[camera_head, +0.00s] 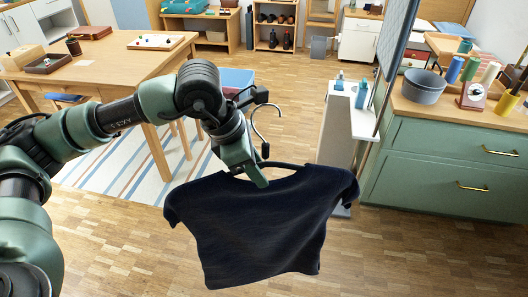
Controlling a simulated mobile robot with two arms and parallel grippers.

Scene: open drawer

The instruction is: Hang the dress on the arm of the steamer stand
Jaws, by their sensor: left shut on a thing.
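The dress (262,230) is a dark navy short-sleeved garment on a hanger. The hanger's metal hook (277,110) sticks up above the neckline, its curve free in the air. My left gripper (257,178) is shut on the hanger at the neckline and holds the dress up, roughly level, above the floor. What looks like the steamer stand (397,38) is right of the dress, with a grey board and a thin dark pole. Its arm cannot be made out, and its foot is partly hidden. The dress hangs apart from the pole. My right gripper is out of view.
A narrow white unit (345,92) with small bottles stands beside the pole. A green drawer cabinet (430,160) with a wooden top is at the right. A wooden table (115,50) stands at the left over a striped rug (110,175). Open wooden floor lies around the dress.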

